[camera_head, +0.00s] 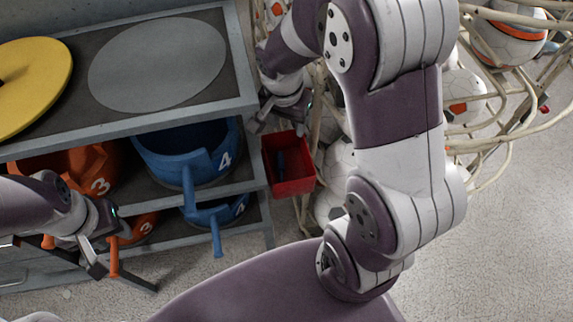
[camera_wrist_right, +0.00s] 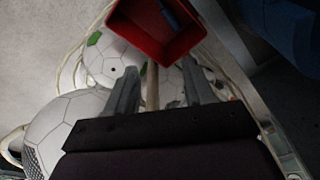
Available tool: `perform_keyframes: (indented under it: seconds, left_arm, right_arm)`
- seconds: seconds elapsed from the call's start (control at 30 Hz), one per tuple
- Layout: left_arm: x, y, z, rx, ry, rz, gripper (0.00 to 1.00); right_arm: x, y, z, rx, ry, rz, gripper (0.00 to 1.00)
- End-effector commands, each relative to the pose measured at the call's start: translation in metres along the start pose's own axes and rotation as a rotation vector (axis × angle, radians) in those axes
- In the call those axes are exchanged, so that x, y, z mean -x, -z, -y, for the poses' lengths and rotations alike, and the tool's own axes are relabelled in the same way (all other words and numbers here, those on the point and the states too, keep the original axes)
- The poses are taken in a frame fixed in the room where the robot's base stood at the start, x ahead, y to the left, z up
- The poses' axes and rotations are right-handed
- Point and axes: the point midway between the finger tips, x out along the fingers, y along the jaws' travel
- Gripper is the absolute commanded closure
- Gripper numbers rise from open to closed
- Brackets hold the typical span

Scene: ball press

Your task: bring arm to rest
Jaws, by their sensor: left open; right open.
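My right arm reaches across the head view, and its gripper (camera_head: 277,118) hangs beside the shelf's right end, just above a red bin (camera_head: 288,165). In the right wrist view the same gripper (camera_wrist_right: 160,85) has its two fingers apart with nothing held. The red bin (camera_wrist_right: 150,35), with a dark blue item inside, shows past the fingertips. My left gripper (camera_head: 118,272) is low at the left, open, in front of the lower shelf near an orange kettlebell handle (camera_head: 113,258). I cannot tell whether it touches the handle.
A grey shelf (camera_head: 262,205) holds a yellow disc (camera_head: 35,85), a grey disc (camera_head: 158,65), and blue (camera_head: 190,150) and orange kettlebells (camera_head: 75,170). A tan-framed rack with several balls (camera_head: 465,95) stands at the right. Floor (camera_head: 500,250) is clear at lower right.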

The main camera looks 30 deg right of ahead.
Motion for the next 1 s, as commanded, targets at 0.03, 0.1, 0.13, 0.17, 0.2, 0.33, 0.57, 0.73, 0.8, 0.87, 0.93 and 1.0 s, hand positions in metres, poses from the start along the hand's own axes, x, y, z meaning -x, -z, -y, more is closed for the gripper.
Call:
perform_keyframes:
  seconds: [0.03, 0.1, 0.13, 0.17, 0.2, 0.33, 0.57, 0.73, 0.8, 0.87, 0.93, 1.0]
  left_arm:
    - [0.0, 0.0, 0.0, 0.0, 0.0, 0.0, 0.57]
    - [0.0, 0.0, 0.0, 0.0, 0.0, 0.0, 0.57]
    - [0.0, 0.0, 0.0, 0.0, 0.0, 0.0, 0.57]
    - [0.0, 0.0, 0.0, 0.0, 0.0, 0.0, 0.57]
    - [0.0, 0.0, 0.0, 0.0, 0.0, 0.0, 0.57]
    - [0.0, 0.0, 0.0, 0.0, 0.0, 0.0, 0.57]
    - [0.0, 0.0, 0.0, 0.0, 0.0, 0.0, 0.57]
    - [0.0, 0.0, 0.0, 0.0, 0.0, 0.0, 0.57]
    - [0.0, 0.0, 0.0, 0.0, 0.0, 0.0, 0.57]
    - [0.0, 0.0, 0.0, 0.0, 0.0, 0.0, 0.57]
    - [0.0, 0.0, 0.0, 0.0, 0.0, 0.0, 0.57]
    - [0.0, 0.0, 0.0, 0.0, 0.0, 0.0, 0.57]
  right_arm:
    - [0.008, 0.001, 0.001, 0.001, 0.002, -0.003, 0.47]
    - [0.015, 0.0, 0.001, 0.002, 0.001, -0.002, 0.47]
    - [0.017, 0.0, 0.001, 0.002, 0.001, -0.001, 0.47]
    - [0.018, 0.0, 0.0, 0.002, 0.0, 0.0, 0.47]
    - [0.019, -0.001, 0.0, 0.001, 0.0, 0.0, 0.47]
    - [0.02, -0.001, 0.0, 0.001, -0.001, 0.0, 0.47]
    - [0.019, 0.0, 0.0, 0.001, -0.001, 0.0, 0.47]
    - [0.019, 0.0, 0.001, 0.056, 0.004, -0.003, 0.47]
    - [0.017, -0.002, 0.002, 0.179, 0.02, -0.003, 0.47]
    - [0.013, -0.012, -0.002, 0.331, 0.036, 0.005, 0.47]
    - [0.009, -0.027, -0.008, 0.524, 0.062, 0.012, 0.47]
    - [0.006, -0.045, -0.017, 0.706, 0.088, 0.017, 0.47]
